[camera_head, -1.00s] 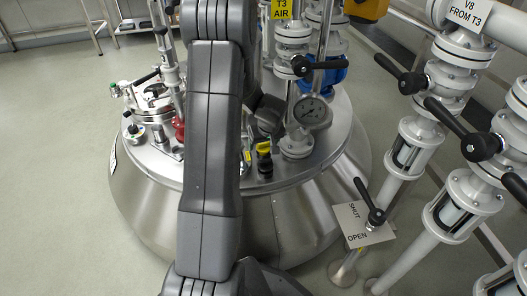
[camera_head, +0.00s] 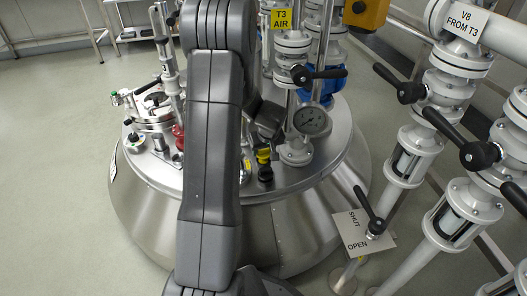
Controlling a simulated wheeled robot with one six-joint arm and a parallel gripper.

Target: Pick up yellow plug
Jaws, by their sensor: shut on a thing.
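The yellow plug (camera_head: 263,156) is a small yellow cap with black parts. It stands upright at the front of the steel vessel's lid (camera_head: 285,187), just right of my arm and left of the gauge's flanged pipe. The dark end of my arm comes down from above to the plug. My gripper (camera_head: 262,147) is small and dark here, shut on the yellow plug. My forearm hides part of it, and the separate fingers are hard to make out. The plug appears to be still at its place on the lid.
A round gauge (camera_head: 310,121) and a black-handled valve (camera_head: 312,75) stand close right of the plug. A red fitting (camera_head: 179,137) is left of my arm. A SHUT/OPEN plate (camera_head: 364,232) and white pipework (camera_head: 415,140) fill the right. The floor at left (camera_head: 60,180) is clear.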

